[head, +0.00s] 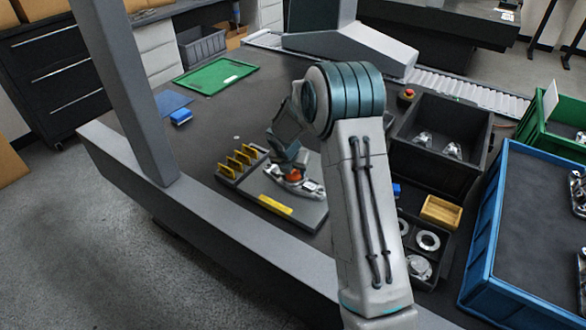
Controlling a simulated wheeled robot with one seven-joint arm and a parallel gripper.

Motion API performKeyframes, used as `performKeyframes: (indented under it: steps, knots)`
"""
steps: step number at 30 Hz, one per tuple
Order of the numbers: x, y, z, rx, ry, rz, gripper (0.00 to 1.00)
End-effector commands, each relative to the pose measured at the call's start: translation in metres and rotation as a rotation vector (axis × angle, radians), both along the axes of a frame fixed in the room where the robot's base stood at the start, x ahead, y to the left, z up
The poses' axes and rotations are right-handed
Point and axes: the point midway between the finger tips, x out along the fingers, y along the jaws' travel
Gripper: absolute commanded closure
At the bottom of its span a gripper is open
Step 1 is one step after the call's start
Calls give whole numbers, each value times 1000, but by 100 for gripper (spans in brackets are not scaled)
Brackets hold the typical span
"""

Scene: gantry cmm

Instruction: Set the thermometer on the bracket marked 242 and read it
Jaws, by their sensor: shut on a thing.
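My gripper (290,165) points down at the middle of the table, partly hidden by my own wrist and forearm. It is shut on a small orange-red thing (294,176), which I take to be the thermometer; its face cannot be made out. Right below it a silver metal bracket (279,173) lies on a dark plate (305,213), with a small pale tag (311,187) on its right part. The number on the tag is too small to read. I cannot tell whether the orange thing touches the bracket.
A rack with yellow pieces (238,160) stands left of the bracket, and a yellow strip (276,205) lies on the plate's front. A black bin (482,160) with metal parts and a blue crate (480,262) stand right. A grey upright (122,90) rises at left.

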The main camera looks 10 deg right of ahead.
Motion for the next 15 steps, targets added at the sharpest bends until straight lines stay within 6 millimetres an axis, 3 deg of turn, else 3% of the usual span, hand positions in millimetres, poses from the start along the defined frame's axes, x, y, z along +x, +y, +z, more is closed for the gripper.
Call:
performKeyframes:
  steps: [1,3,15]
  knots:
    - [0,0,-1,0,0,0,44]
    - [0,0,-1,1,1,0,31]
    - [-2,1,10,1,-2,0,31]
